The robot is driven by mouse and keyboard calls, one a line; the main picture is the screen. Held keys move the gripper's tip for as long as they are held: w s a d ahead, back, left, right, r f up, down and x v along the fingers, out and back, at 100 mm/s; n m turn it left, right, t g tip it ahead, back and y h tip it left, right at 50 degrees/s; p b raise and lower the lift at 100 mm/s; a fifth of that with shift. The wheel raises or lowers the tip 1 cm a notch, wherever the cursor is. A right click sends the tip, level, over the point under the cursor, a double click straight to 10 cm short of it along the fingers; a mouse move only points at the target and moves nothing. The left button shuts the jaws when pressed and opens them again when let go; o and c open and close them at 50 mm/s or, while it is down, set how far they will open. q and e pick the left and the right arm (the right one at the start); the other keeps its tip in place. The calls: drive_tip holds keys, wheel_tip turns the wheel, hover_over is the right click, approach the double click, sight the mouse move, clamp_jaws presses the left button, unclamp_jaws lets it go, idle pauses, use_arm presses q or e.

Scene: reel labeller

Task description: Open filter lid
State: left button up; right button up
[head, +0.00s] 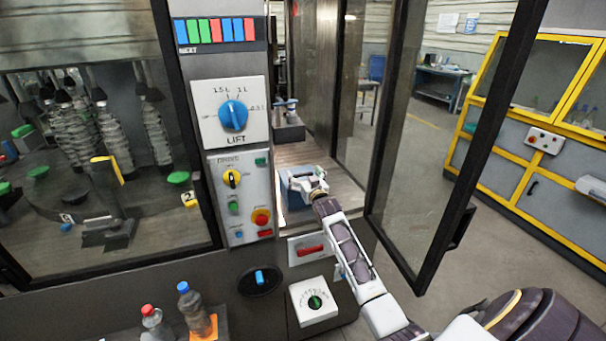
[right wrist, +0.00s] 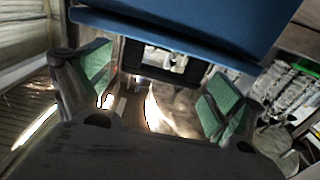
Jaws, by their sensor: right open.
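A blue box-like part (head: 296,201), which looks like the filter with its lid, sits in the machine recess behind the open glass door. My right gripper (head: 306,180) is at this blue part and covers much of it. In the right wrist view a broad blue surface (right wrist: 200,22) spans the top, just beyond the fingers. The right gripper (right wrist: 160,82) is open there, its green pads wide apart with nothing held between them. I cannot tell whether a finger touches the blue part. The lid's edge and any handle are not clear. My left gripper is not in view.
The open glass door (head: 420,130) with its black frame stands right of my right arm. The control panel (head: 240,195) with knobs and buttons is left of the recess. Bottles (head: 198,308) stand at the bottom left. Yellow-framed cabinets (head: 530,140) are far right, with clear floor before them.

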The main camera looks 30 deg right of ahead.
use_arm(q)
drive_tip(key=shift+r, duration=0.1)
use_arm(e)
drive_tip(key=shift+w+d, duration=0.15)
drive_tip(key=shift+w, duration=0.4)
drive_tip(key=c, duration=1.5)
drive_tip(key=shift+o, duration=0.2)
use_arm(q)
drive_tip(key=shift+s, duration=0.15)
use_arm(e)
drive_tip(key=shift+w+r, duration=0.1)
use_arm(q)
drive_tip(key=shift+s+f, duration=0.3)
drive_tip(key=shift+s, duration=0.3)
use_arm(e)
drive_tip(key=shift+r, duration=0.25)
